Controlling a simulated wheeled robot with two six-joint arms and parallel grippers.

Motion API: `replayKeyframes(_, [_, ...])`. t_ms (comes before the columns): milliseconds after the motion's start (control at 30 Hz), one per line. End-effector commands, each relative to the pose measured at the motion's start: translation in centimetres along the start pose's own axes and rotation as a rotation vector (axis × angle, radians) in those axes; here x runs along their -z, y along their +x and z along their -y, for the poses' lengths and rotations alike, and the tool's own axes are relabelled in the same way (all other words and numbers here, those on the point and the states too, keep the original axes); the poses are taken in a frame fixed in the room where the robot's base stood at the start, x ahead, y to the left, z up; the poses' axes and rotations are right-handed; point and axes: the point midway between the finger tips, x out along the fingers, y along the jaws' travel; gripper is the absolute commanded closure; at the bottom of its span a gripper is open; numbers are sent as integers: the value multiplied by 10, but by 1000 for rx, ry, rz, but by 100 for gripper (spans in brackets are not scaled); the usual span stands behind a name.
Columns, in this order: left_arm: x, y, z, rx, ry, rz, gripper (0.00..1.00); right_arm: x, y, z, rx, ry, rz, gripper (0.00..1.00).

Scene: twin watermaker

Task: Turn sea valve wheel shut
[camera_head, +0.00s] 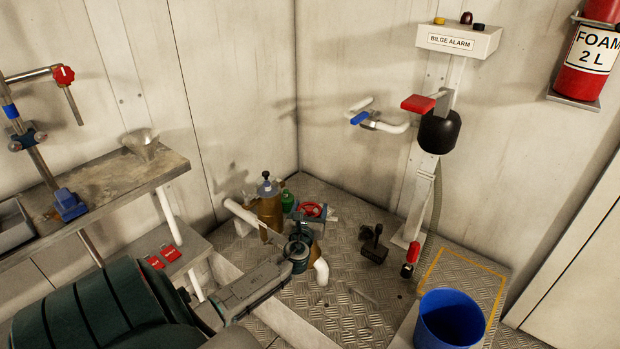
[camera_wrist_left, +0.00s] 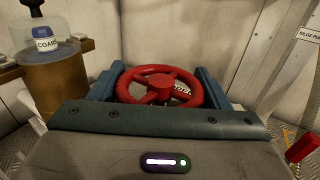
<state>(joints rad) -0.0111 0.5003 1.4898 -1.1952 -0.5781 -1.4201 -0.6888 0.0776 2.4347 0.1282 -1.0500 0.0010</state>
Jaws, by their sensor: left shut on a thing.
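The red sea valve wheel (camera_head: 312,209) is low in the corner, among the pipes, in the head view. In the left wrist view the wheel (camera_wrist_left: 160,85) has a round hub and spokes, and a white label (camera_wrist_left: 182,92) shows partly behind it. My left gripper (camera_head: 308,216) reaches it from the lower left. In the left wrist view, the blue-grey fingers of the left gripper (camera_wrist_left: 160,74) stand on either side of the wheel, shut on its rim. The gripper's body hides the wheel's near underside and the valve stem. My right gripper is not in view.
A brass strainer (camera_head: 270,205) with a clear top stands left of the wheel; a green object (camera_head: 288,201) is beside it.

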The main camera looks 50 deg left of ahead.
Motion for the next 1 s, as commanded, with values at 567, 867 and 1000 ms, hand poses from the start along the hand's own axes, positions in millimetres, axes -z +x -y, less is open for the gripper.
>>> replayKeyframes(567, [1,0,0,-1,0,-1,8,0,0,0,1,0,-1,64])
replayKeyframes(867, [1,-28,0,0,0,-3,8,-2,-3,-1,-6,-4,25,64])
replayKeyframes(1000, [1,-58,0,0,0,-4,8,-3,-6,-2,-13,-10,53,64])
